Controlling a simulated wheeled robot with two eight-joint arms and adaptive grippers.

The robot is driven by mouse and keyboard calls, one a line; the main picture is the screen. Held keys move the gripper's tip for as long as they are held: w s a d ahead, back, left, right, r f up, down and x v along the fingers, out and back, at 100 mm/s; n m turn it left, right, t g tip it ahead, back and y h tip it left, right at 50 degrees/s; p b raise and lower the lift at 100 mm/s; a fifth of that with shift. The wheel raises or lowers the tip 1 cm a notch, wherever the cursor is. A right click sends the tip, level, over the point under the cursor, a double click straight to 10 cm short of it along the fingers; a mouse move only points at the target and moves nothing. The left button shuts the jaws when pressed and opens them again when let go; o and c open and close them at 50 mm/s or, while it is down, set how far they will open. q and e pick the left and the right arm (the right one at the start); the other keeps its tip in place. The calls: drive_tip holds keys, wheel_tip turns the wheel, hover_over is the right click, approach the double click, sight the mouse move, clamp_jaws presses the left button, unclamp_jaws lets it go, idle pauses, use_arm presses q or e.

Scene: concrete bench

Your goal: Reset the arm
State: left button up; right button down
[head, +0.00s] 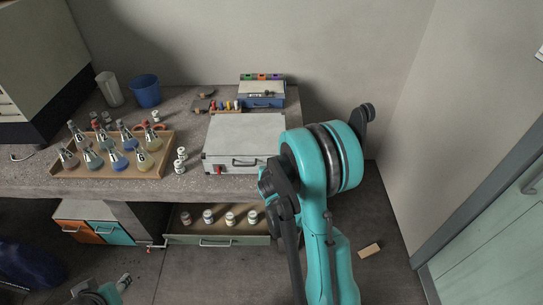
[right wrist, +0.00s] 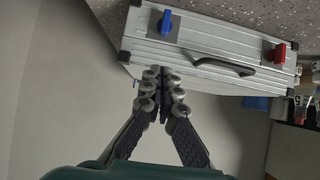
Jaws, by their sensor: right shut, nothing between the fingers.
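My right arm (head: 330,215) rises from the bottom of the head view and bends in front of the right end of a silver case (head: 240,130). My right gripper (right wrist: 165,72) is shut and empty in the right wrist view. Its fingertips point at the front of the case (right wrist: 205,50), near a blue latch (right wrist: 167,20) and a dark handle (right wrist: 224,67); I cannot tell whether they touch. A red latch (right wrist: 276,53) is at the other end. A small part of my left arm (head: 98,295) shows at the bottom left; its jaw state is unclear.
A wooden tray (head: 62,171) of flasks stands left of the case, with a blue cup (head: 145,91) behind. A blue box (head: 263,101) is behind the case. Below the bench, an open drawer (head: 215,240) holds several small jars. A wooden block (head: 370,250) lies on the floor.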

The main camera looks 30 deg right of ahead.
drive_tip(key=s+b, duration=0.1)
drive_tip(key=s+a+f+b, duration=0.2)
drive_tip(key=s, duration=0.1)
drive_tip(key=shift+a+f, duration=0.1)
drive_tip(key=shift+a, duration=0.1)
drive_tip(key=s+a+r+n+g+y, duration=0.1)
drive_tip(key=s+a+r+n+y, duration=0.2)
drive_tip(key=s+a+r, duration=0.2)
drive_tip(key=s+a+r+n+g+y, duration=0.1)
drive_tip(key=s+a+r+n+y, duration=0.1)
drive_tip(key=s+a+r, duration=0.4)
drive_tip(key=s+a+n, duration=0.1)
drive_tip(key=s+a, duration=0.4)
drive_tip(key=s, duration=0.1)
drive_tip(key=shift+s+a+r+g+y, duration=0.25)
drive_tip(key=shift+g+y, duration=0.05)
drive_tip(key=shift+y, duration=0.1)
drive_tip(key=c, duration=2.3)
unclamp_jaws()
